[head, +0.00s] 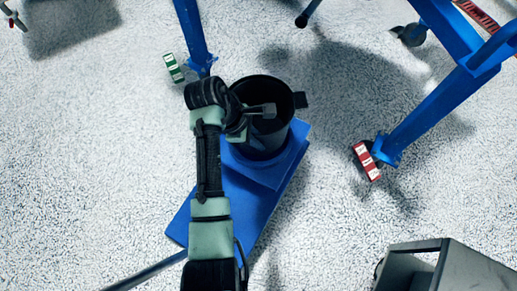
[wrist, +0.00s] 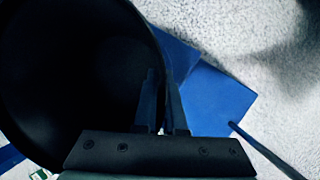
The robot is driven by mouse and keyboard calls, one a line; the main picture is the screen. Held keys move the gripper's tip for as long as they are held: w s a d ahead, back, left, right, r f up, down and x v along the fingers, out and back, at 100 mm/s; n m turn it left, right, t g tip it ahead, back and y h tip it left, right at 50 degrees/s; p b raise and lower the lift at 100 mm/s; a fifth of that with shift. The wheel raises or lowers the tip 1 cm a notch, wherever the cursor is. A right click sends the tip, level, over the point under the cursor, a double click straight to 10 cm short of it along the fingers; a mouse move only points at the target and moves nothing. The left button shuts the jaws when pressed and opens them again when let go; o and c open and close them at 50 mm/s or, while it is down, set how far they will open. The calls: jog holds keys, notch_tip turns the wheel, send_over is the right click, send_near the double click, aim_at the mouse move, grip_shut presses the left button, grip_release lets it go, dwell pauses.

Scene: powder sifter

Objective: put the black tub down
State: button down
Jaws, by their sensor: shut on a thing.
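The black tub (head: 262,88) is open at the top and looks empty inside. In the head view it is upright or nearly so, over the far end of a blue flat platform (head: 256,198). My gripper (head: 262,110) is shut on the tub's rim. The tub also fills the left of the wrist view (wrist: 75,70), where my gripper (wrist: 163,108) has one finger inside the wall and one outside. The blue platform shows beyond the wall (wrist: 218,98). The tub's underside is hidden, so I cannot tell whether it touches the platform.
A dark handle bar (head: 150,271) runs from the platform to the lower left. A blue frame leg (head: 193,35) stands behind left, another (head: 425,115) at right. A green-white block (head: 173,68) and red-white block (head: 366,161) sit by them. A grey box (head: 450,265) is lower right. Left floor is free.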

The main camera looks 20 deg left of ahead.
notch_tip(320, 180, down, 5)
jog(key=b, duration=0.2)
jog(key=shift+r+b, duration=0.1)
jog(key=shift+b, duration=0.3)
jog(key=shift+r, duration=0.1)
jog(key=c, duration=1)
grip_release()
jog(key=p+v, duration=0.8)
jog(key=v, duration=0.4)
